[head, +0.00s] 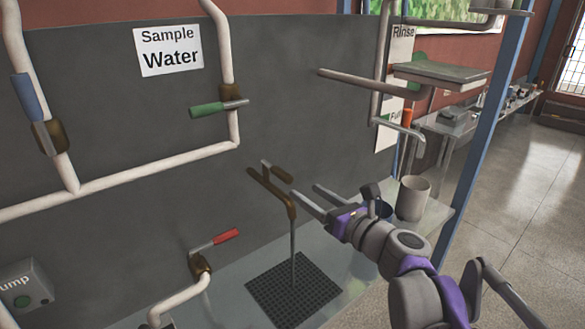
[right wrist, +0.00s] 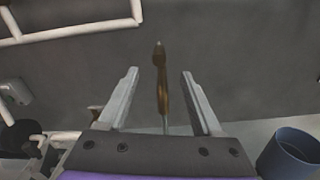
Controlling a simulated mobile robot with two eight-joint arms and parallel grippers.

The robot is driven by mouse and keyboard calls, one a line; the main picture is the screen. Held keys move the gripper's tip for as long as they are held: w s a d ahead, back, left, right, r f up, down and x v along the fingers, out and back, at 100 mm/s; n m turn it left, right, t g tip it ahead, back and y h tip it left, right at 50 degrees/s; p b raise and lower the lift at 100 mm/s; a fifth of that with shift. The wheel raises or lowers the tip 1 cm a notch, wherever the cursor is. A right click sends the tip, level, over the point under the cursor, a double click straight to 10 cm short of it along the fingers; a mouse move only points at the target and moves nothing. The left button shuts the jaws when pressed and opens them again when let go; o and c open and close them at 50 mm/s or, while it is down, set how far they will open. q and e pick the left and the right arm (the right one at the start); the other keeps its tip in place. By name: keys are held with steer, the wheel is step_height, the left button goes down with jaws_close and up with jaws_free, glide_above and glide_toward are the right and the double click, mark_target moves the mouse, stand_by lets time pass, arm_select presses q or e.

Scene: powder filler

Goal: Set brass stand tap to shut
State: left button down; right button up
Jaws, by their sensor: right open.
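The brass stand tap (head: 272,192) stands on a thin upright pipe above a dark drain grate (head: 293,288), in front of the grey panel. Its short brown handle (head: 277,172) shows at the top, beside the spout arm. My right gripper (head: 308,191) is open, its fingers pointing at the tap from the right. In the right wrist view the tap (right wrist: 161,85) appears in the gap between the two open fingers (right wrist: 161,85), and I see no finger touching it. Whether it is between the fingers in depth, I cannot tell. My left gripper is not in view.
A green-handled valve (head: 208,109) and a red-handled valve (head: 225,237) sit on white pipes to the left. A grey cup (head: 412,198) stands right of my right gripper, and a blue cup (right wrist: 290,152) shows in the wrist view. A blue post (head: 480,120) rises at the right.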

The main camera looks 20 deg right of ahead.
mark_target(282, 174)
steer(key=p+x, duration=0.1)
steer(key=x, duration=0.9)
steer(key=shift+w+a+r, duration=0.1)
steer(key=shift+w+a, duration=0.1)
steer(key=shift+w, duration=0.15)
jaws_close()
stand_by(1.0)
